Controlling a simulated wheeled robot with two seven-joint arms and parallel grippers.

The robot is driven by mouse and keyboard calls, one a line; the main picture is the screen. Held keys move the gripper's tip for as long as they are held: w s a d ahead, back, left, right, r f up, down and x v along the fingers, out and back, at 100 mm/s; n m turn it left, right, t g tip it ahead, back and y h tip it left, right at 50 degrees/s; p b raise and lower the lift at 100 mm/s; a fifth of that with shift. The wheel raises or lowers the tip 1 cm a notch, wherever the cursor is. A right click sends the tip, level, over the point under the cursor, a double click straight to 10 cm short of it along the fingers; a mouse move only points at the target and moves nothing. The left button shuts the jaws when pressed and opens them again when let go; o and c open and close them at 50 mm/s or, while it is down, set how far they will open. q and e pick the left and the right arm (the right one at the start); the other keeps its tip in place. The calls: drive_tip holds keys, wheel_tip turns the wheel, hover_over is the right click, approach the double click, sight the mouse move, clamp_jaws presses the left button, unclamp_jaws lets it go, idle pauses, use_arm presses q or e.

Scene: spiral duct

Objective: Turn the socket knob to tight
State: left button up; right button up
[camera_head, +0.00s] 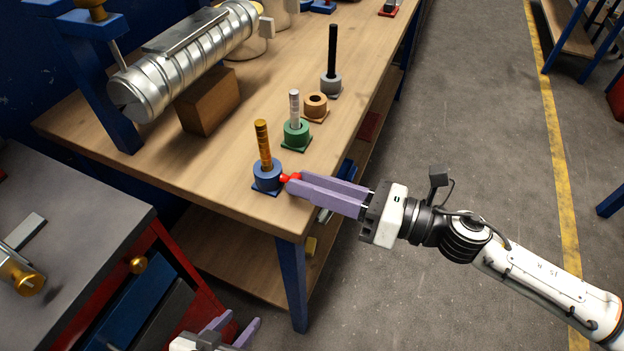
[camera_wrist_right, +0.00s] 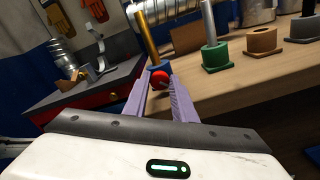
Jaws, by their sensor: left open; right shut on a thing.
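The red knob (camera_head: 291,178) sits on the side of a blue socket (camera_head: 267,181) near the workbench's front corner. A gold threaded rod (camera_head: 263,146) stands upright in that socket. My right gripper (camera_head: 296,183) reaches in from the right and is shut on the red knob. In the right wrist view the red knob (camera_wrist_right: 159,80) lies between the purple fingertips, in front of the blue socket (camera_wrist_right: 151,69). My left gripper (camera_head: 237,327) is open and empty at the bottom edge, low beside the red cabinet. The knob's turn position cannot be read.
Behind stand a green socket (camera_head: 296,134) with a silver rod, an empty copper socket (camera_head: 316,105) and a grey socket (camera_head: 331,86) with a black rod. A spiral duct (camera_head: 187,60) lies at the left. A grey-topped cabinet (camera_head: 80,208) flanks the workbench (camera_head: 200,165).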

drive_tip(key=o, duration=1)
drive_tip(key=shift+o, duration=0.2)
